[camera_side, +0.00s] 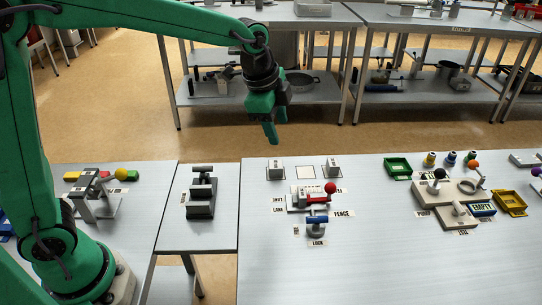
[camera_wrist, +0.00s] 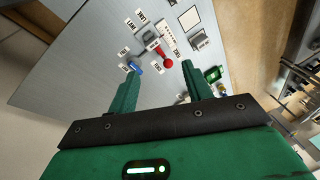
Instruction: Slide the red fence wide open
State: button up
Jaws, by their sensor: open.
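The red fence (camera_side: 318,198) sits on a small grey fixture on the metal table, with a red ball knob (camera_side: 330,188) at its right end, near a label reading FENCE. In the wrist view the red knob (camera_wrist: 167,63) shows between and beyond my fingers. A blue-handled lock (camera_side: 317,220) stands just in front of the fence, by a LOCK label; its blue handle also shows in the wrist view (camera_wrist: 134,67). My gripper (camera_side: 274,135) is open and empty, high above and behind the table, left of the fence. It also shows in the wrist view (camera_wrist: 158,80), apart from everything.
Two grey blocks (camera_side: 276,170) and a white square (camera_side: 305,172) lie behind the fence. A green tray (camera_side: 398,168) and a fixture with several knobs (camera_side: 450,200) stand to the right. A dark clamp-like device (camera_side: 202,195) stands on the left table. The front of the table is clear.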

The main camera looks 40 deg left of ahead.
aim_at(330, 184)
jog(key=w+d+f+m+g, duration=0.1)
jog(key=w+d+f+m, duration=0.6)
jog(key=f, duration=0.4)
jog(key=shift+w+d, duration=0.75)
jog(key=shift+d, duration=0.45)
jog(key=shift+f, duration=0.2)
jog(key=shift+x, duration=3.75)
jog(key=shift+a, duration=0.1)
